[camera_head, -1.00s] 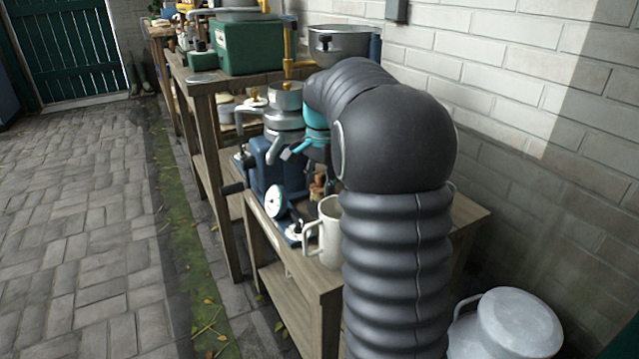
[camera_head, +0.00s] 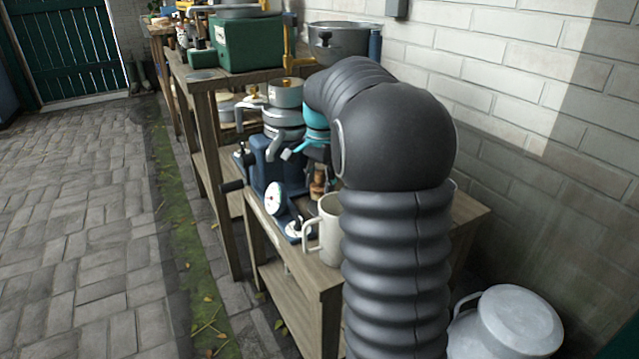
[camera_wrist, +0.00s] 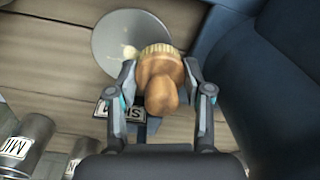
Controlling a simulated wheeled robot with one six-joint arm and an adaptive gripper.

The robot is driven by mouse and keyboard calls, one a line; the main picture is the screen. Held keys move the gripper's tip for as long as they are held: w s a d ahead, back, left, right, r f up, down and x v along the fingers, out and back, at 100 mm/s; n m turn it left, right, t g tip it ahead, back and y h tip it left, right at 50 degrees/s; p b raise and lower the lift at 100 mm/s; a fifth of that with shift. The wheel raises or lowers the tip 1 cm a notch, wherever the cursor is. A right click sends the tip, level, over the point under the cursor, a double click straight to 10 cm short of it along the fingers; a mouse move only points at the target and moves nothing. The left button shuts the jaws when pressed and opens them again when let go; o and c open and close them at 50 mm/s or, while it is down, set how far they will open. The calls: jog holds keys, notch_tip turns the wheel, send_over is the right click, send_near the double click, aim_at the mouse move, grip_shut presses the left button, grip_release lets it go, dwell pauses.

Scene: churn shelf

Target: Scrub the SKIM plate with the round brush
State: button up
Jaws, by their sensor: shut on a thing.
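The round brush (camera_wrist: 160,88) has a brown wooden knob and pale bristles. In the wrist view my gripper (camera_wrist: 160,70) is shut on it, one finger on each side. The bristles overlap the near edge of a round grey plate (camera_wrist: 115,42) lying on wooden boards; I cannot tell whether they touch it. Pale yellowish spots show on the plate beside the bristles. In the head view my arm hides most of the gripper, and the plate cannot be made out.
A dark blue body (camera_wrist: 270,70) stands close on the right in the wrist view. Metal cylinders (camera_wrist: 28,140) with partly readable labels stand at lower left. In the head view a cream mug (camera_head: 328,235) stands near the bench's front corner, by a blue separator machine (camera_head: 268,165).

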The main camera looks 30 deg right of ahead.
jog(key=shift+f+b, duration=0.3)
jog(key=shift+f, duration=0.3)
jog(key=shift+s, duration=0.1)
jog(key=shift+s+r+b, duration=0.1)
jog(key=shift+s+b, duration=0.2)
jog(key=shift+s, duration=1.3)
jog(key=shift+s+d+b, duration=0.1)
jog(key=shift+s+b, duration=0.3)
jog(key=shift+s, duration=1.15)
jog(key=shift+f, duration=0.25)
jog(key=shift+c, duration=0.4)
jog(key=shift+w+r+p, duration=0.1)
jog(key=shift+w+p, duration=0.4)
jog(key=shift+p, duration=0.1)
jog(key=shift+w+p, duration=1.85)
jog(key=shift+w, duration=0.9)
